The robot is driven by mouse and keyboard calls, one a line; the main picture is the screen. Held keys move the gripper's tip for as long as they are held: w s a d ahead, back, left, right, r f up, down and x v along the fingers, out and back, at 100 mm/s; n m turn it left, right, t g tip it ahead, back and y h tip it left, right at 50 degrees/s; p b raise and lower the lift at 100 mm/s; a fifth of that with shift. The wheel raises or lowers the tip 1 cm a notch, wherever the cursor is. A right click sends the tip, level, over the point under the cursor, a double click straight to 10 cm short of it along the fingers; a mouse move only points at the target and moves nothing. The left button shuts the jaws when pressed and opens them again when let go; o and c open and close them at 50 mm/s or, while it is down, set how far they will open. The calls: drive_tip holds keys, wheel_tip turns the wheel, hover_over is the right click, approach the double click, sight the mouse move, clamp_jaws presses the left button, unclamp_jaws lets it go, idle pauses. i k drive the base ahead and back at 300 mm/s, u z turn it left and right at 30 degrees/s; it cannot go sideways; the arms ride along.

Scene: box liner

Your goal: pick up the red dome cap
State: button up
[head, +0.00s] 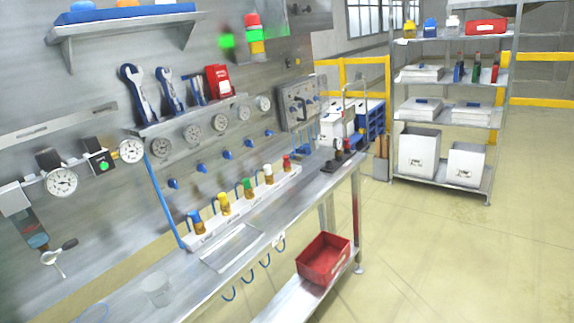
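A small red cap (287,160) tops the far right piece in a row of several capped pieces on a pale rack (243,211) on the steel bench. Its neighbours carry a white cap (268,168), a green cap (248,183), a yellow cap (224,197) and a blue cap (195,215). The red cap is small in the picture, and its exact shape is hard to tell. My gripper does not show in this view.
A flat tray (230,248) and clear cup (157,290) are on the bench. A red bin (324,259) sits on the lower shelf. Gauges and blue knobs line the wall behind. A metal shelf rack (450,134) stands at the back right. The right floor is clear.

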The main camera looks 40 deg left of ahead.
sight(286, 163)
drive_tip(key=u, duration=0.2)
drive_tip(key=i, duration=2.05)
drive_tip(key=u, duration=1.1)
drive_tip(key=i, duration=1.2)
drive_tip(key=u, duration=0.5)
